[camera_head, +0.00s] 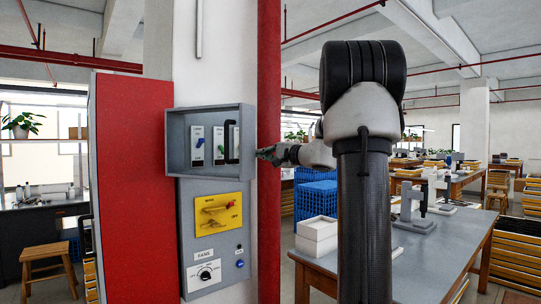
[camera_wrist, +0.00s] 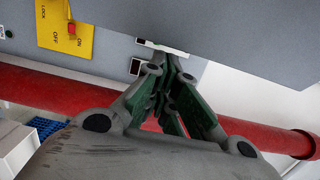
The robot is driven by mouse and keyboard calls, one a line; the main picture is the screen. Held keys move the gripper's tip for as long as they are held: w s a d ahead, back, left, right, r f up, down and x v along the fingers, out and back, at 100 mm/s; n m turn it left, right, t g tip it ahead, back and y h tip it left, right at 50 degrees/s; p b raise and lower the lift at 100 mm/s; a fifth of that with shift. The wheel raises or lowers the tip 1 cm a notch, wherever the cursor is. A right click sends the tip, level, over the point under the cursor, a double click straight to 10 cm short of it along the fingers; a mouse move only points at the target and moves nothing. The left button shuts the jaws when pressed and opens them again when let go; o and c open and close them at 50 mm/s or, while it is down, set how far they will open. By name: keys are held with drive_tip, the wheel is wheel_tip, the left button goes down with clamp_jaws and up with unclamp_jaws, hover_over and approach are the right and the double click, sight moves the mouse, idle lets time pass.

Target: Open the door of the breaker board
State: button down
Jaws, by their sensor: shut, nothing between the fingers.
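The breaker board (camera_head: 210,107) is a grey box on a pillar in the head view. Several switches show in its recess, one with a blue lever (camera_head: 199,142). A black upright handle (camera_head: 228,142) stands at the right of the recess. I cannot tell whether a clear door covers the front. My gripper (camera_head: 262,152) is shut and empty, its tips by the box's right edge; contact cannot be judged. In the wrist view my gripper (camera_wrist: 172,62) points at a grey surface, its fingers together. The handle cannot be made out there.
Below the box is a grey panel with a yellow switch plate (camera_head: 221,213) and a black dial (camera_head: 205,275). A red pipe (camera_head: 269,220) runs upright just right of the box. A red panel (camera_head: 135,190) stands left. A workbench (camera_head: 425,262) is at the right.

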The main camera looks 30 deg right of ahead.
drive_tip(key=shift+s+a, duration=0.25)
drive_tip(key=shift+a, duration=0.1)
drive_tip(key=shift+a, duration=0.1)
drive_tip(key=s+a+h, duration=0.1)
drive_tip(key=s+a, duration=0.1)
drive_tip(key=a, duration=0.2)
drive_tip(key=s+a+m, duration=0.1)
drive_tip(key=s+a, duration=0.1)
drive_tip(key=a, duration=0.2)
drive_tip(key=s+a+h, duration=0.1)
drive_tip(key=s+a, duration=0.1)
drive_tip(key=a, duration=0.2)
drive_tip(key=shift+a+m+t+h, duration=0.1)
drive_tip(key=shift+m+t+h, duration=0.2)
drive_tip(key=d, duration=0.4)
drive_tip(key=shift+d, duration=0.15)
approach(246, 155)
drive_tip(key=a, duration=0.1)
drive_tip(key=s+a, duration=0.1)
drive_tip(key=shift+s+a, duration=0.3)
